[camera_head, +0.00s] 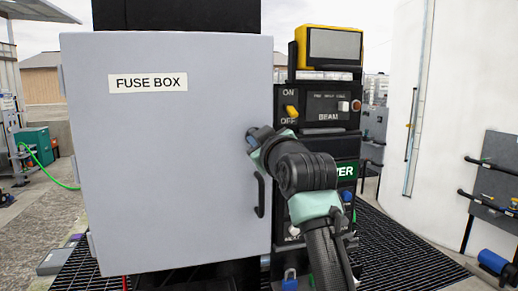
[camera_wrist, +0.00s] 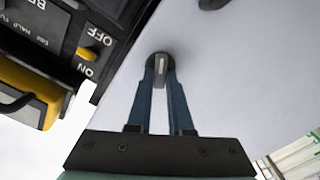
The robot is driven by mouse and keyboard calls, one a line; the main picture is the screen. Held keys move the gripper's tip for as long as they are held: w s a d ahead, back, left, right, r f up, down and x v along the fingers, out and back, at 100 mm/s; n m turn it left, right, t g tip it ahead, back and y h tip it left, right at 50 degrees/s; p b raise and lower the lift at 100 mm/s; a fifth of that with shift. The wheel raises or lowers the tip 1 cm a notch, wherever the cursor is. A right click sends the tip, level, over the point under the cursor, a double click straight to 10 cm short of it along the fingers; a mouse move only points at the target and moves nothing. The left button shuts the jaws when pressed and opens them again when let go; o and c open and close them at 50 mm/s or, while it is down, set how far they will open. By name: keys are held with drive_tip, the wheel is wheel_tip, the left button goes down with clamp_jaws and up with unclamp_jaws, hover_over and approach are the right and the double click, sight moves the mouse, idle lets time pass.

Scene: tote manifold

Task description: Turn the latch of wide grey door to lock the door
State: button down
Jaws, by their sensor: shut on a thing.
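The wide grey door (camera_head: 165,180) carries a FUSE BOX label and looks closed in the head view. Its face also fills much of the wrist view (camera_wrist: 230,70). The latch (camera_wrist: 160,68) is a small dark round knob with a lighter grip bar, near the door's right edge in the head view, where my gripper hides it. My gripper (camera_wrist: 160,80) is shut on the latch, with one blue finger on each side of the bar. In the head view my gripper (camera_head: 252,134) reaches the door from the right. The bar lies roughly in line with the fingers.
A dark door handle (camera_head: 260,195) sits just below my gripper. A black panel with a yellow ON/OFF switch (camera_head: 291,111) stands close to the right of the door. A yellow device (camera_head: 333,47) sits above it. A large white tank (camera_head: 450,90) is farther right.

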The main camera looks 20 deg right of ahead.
drive_tip(key=n+b, duration=0.1)
drive_tip(key=n, duration=0.4)
drive_tip(key=n+b, duration=0.1)
drive_tip(key=n, duration=0.5)
drive_tip(key=shift+f+n, duration=0.2)
drive_tip(key=shift+n, duration=0.1)
drive_tip(key=shift+a, duration=0.1)
idle(0.3)
drive_tip(key=c, duration=0.8)
unclamp_jaws()
drive_tip(key=shift+s+b, duration=0.1)
drive_tip(key=shift+b, duration=0.25)
